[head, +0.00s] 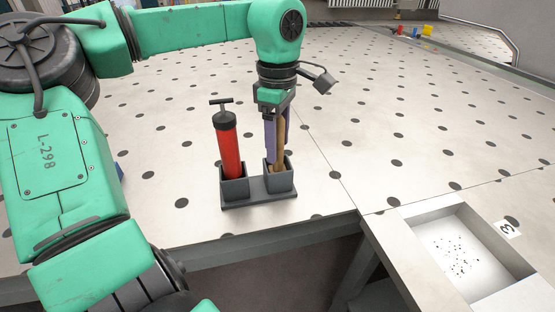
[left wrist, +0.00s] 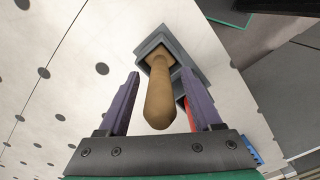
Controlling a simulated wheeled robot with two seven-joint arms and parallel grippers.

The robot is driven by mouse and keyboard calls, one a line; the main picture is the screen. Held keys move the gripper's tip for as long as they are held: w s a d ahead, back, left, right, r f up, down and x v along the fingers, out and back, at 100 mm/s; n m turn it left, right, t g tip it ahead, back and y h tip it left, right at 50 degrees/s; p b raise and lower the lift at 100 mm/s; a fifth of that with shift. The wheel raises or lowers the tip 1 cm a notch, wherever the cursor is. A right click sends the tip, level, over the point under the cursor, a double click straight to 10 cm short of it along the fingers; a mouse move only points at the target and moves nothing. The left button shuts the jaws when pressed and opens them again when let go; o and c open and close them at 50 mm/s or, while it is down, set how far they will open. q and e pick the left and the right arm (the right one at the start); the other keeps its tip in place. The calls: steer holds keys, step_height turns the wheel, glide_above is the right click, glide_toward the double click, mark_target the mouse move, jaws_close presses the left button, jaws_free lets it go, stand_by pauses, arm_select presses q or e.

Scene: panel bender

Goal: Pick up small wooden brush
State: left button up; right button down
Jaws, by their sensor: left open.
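The small wooden brush (head: 281,152) stands handle up in the right cup of a dark grey two-cup holder (head: 260,197). Its brown rounded handle (left wrist: 160,95) also shows in the left wrist view, rising from the square cup between my fingers. The brush's lower end is hidden in the cup. My left gripper (head: 275,145) points down over this cup. Its purple fingers are open, one on each side of the handle, with gaps visible in the left wrist view (left wrist: 160,105). My right gripper is not in view.
A red hand pump (head: 226,150) with a black T-handle stands in the holder's left cup, close beside my left gripper. A white tray (head: 408,229) with dark specks is at the lower right. The perforated table around the holder is mostly clear.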

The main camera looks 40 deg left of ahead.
arm_select(q)
jaws_close()
steer(key=shift+r, duration=0.1)
